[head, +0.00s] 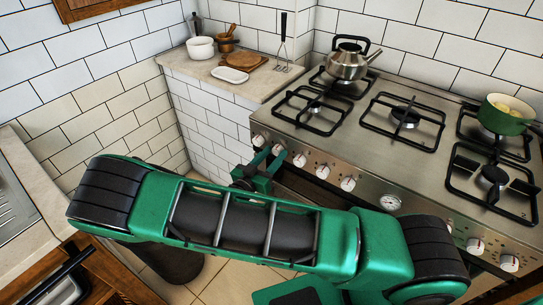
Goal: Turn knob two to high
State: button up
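The stove (350,130) has a row of white knobs along its steel front panel. The leftmost knob (258,140) is just left of my gripper. The second knob from the left (278,149) is at my gripper's fingertips and partly hidden by them. The third knob (299,160) is just right of the fingers. My green gripper (273,157) is in front of the panel, with its two fingers apart and pointing at the second knob. I cannot tell whether they touch it. The knob's setting is too small to read.
A steel kettle (346,62) stands on the back left burner and a green pot (504,115) on the back right one. A round gauge (389,202) sits mid-panel.

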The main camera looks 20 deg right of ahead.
jog(key=c, duration=0.7)
jog(key=n, duration=0.6)
jog(key=shift+w+a, duration=0.15)
jog(key=shift+a, duration=0.05)
jog(key=n, duration=0.4)
jog(key=shift+g, duration=0.3)
jog(key=shift+w+f+n, duration=0.1)
jog(key=shift+n, duration=1.4)
jog(key=o, duration=1)
